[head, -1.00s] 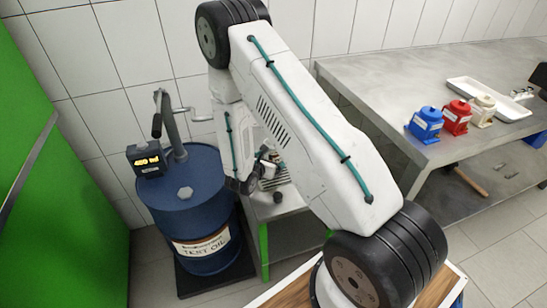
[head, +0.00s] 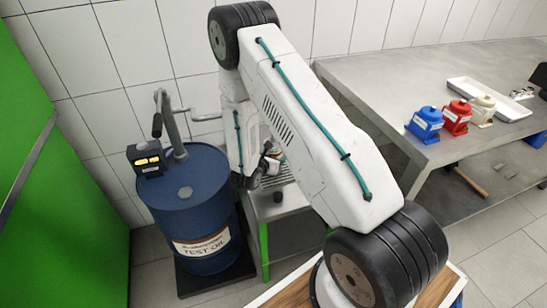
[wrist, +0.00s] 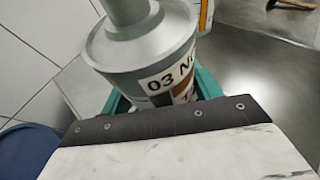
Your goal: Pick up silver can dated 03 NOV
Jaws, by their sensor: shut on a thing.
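A silver can (wrist: 145,45) with a narrower neck fills the upper middle of the wrist view. Its white label reads "03 N", and the rest is cut off by the curve of the can. My gripper (wrist: 160,93) is shut on the can, with a teal finger at each side of its body. In the head view my gripper (head: 262,165) is over the small green-legged bench, and my arm hides much of the can there. I cannot tell from these views how far the can is above the bench.
A blue test-oil drum (head: 193,215) with a hand pump and a small display (head: 147,160) stands left of the small bench (head: 285,205). A steel table (head: 440,85) at right holds blue, red and cream containers and a white tray (head: 490,99). A tiled wall is behind.

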